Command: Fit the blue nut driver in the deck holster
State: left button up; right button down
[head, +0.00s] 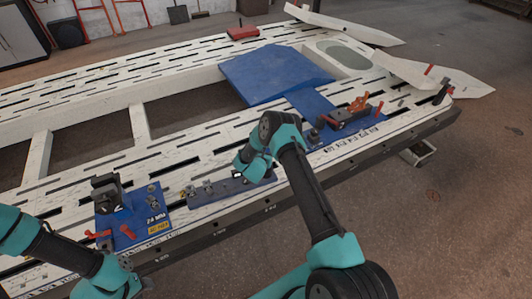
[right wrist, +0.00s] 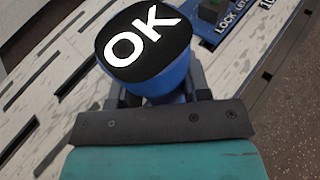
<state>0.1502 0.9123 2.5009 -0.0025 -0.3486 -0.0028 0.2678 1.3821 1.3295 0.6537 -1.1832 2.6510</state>
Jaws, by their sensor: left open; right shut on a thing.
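The blue nut driver (right wrist: 172,82), with a black end cap marked "OK", is held between the fingers of my right gripper (right wrist: 160,92). The cap faces the right wrist camera and hides the rest of the tool. In the head view my right wrist is above the grey strip (head: 232,188) at the bench's near edge; its fingers and the driver are hidden or too small to make out there. My left gripper (head: 140,287) is open at the bottom edge, low in front of the bench, mostly cut off. I cannot tell which fitting is the deck holster.
A blue plate (head: 128,232) with a black block and red handles lies left. Another blue plate (head: 345,132) carries red and orange clamps at right. A large blue panel (head: 270,75) and a red box (head: 243,33) are farther back. The slotted white bench has large openings.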

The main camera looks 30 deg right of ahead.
jog(key=shift+f, duration=0.4)
jog(key=c, duration=0.5)
grip_release()
jog(key=shift+c, duration=0.2)
jog(key=shift+o, duration=0.2)
jog(key=shift+f, duration=0.1)
jog(key=v, duration=1.7)
jog(key=shift+a, duration=0.2)
